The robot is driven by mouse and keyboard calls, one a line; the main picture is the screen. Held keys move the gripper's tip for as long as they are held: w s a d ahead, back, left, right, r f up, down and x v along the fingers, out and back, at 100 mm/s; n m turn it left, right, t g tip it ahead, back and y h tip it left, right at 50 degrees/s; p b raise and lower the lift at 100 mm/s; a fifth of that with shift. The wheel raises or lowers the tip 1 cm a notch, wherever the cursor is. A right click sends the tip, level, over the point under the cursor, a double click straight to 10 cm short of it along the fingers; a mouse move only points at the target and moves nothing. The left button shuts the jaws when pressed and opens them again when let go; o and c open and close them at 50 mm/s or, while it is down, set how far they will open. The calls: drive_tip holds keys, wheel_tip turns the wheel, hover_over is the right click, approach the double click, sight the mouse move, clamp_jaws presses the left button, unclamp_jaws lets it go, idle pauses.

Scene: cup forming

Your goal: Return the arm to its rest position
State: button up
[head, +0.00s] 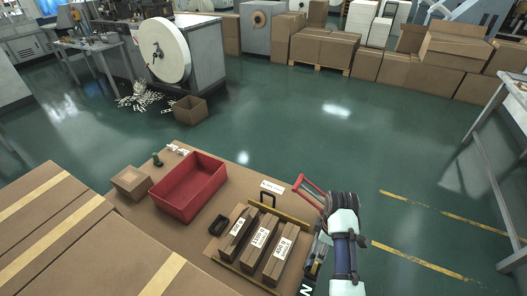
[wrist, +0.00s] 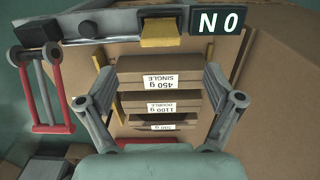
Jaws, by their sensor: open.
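My arm comes in at the lower right of the head view, and my gripper (head: 318,256) is just right of three labelled brown blocks. In the wrist view the two fingers of my gripper (wrist: 160,100) stand wide apart with nothing held. Beyond them the blocks lie in a row: "450 g single" (wrist: 158,66), "1100 g double" (wrist: 160,98) and a third, darker one (wrist: 160,120). In the head view the blocks (head: 260,238) lie side by side between yellowish rails (head: 285,216). I cannot tell the exact gap between fingers and blocks.
A red bin (head: 190,190), a small carton (head: 131,183) and a small black tray (head: 219,224) share the brown table. A red-handled frame (head: 312,187) stands near my wrist. A sign (wrist: 219,21) and yellow block (wrist: 160,34) show in the wrist view. Open green floor lies beyond.

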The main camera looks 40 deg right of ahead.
drive_tip(key=w+a+r+m+t+h+p, duration=0.1)
drive_tip(key=w+a+r+t, duration=0.1)
drive_tip(key=w+a+r, duration=0.35)
drive_tip(key=w+a+r+t+h+p, duration=0.1)
drive_tip(key=w+a+r+t, duration=0.15)
drive_tip(key=a, duration=0.55)
drive_tip(key=w+a+r+m+t+h+p, duration=0.1)
drive_tip(key=w+a+r, duration=0.2)
drive_tip(key=w+a, duration=0.25)
drive_tip(key=s+a+r+m+t+y+p, duration=0.1)
drive_tip(key=s+a+r+t+y+p, duration=0.2)
drive_tip(key=a+r, duration=0.75)
drive_tip(key=s+a+r+m+t+p, duration=0.1)
drive_tip(key=s+a+r+t, duration=0.25)
drive_tip(key=a+r, duration=0.7)
wheel_tip(320, 180, up, 34)
drive_tip(key=w+a+p, duration=0.1)
drive_tip(key=p, duration=3.5)
drive_tip(key=shift+t, duration=0.4)
